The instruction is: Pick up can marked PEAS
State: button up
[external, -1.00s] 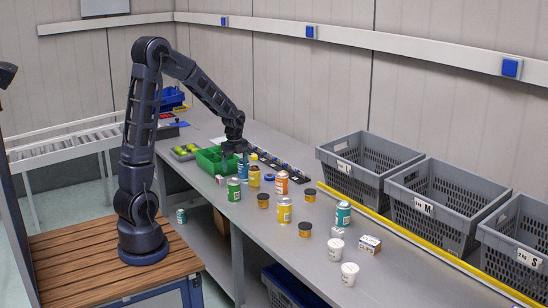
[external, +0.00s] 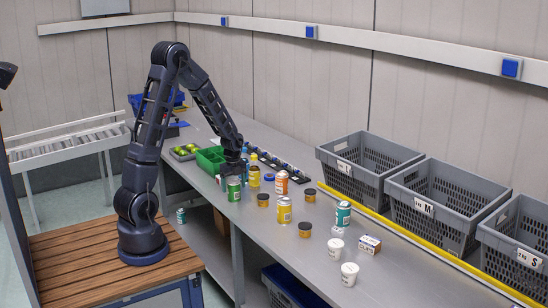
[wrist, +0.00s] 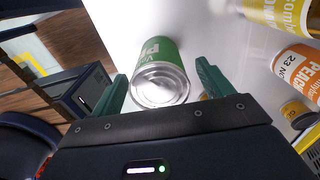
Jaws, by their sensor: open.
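The green can (external: 234,190), with a white label, stands upright near the front edge of the grey table. In the wrist view the green can (wrist: 160,75) shows its silver lid and the letters "PE", the rest turned out of sight. My gripper (external: 232,170) is directly above or just behind this can in the external view. In the wrist view my gripper (wrist: 162,85) is open, with one green finger on each side of the can's lid. It holds nothing. I cannot tell how far down the fingers reach beside the can.
A yellow bottle (external: 254,171) and an orange can (external: 281,182) stand close to the right. A small dark jar with an orange band (external: 263,200) and a yellow can (external: 284,210) stand nearer. A green bin (external: 208,158) is behind. Grey crates (external: 365,160) line the right side.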

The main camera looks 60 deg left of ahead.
jog(key=shift+f, duration=0.4)
jog(key=c, duration=1.3)
